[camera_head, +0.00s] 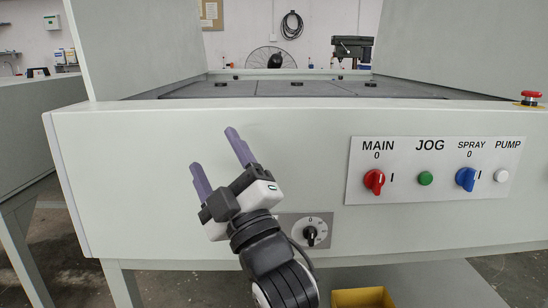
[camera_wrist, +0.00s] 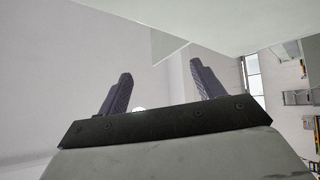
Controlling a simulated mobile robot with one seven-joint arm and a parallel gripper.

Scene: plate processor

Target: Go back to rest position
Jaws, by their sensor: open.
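My gripper (camera_head: 216,160) is in front of the machine's white front panel (camera_head: 300,135) in the head view, left of the labelled controls. Its two purple fingers are spread apart and point up and to the left, with nothing between them. In the wrist view the gripper (camera_wrist: 160,88) also shows its fingers apart and empty, with pale surfaces beyond them. Whether the fingertips touch the panel cannot be told, but no contact shows.
The control plate (camera_head: 436,171) carries a red MAIN knob (camera_head: 374,181), green JOG button (camera_head: 425,178), blue SPRAY knob (camera_head: 466,179) and white PUMP button (camera_head: 501,176). A black dial (camera_head: 310,234) sits close beside my wrist. A red emergency button (camera_head: 531,96) and yellow bin (camera_head: 362,298) also show.

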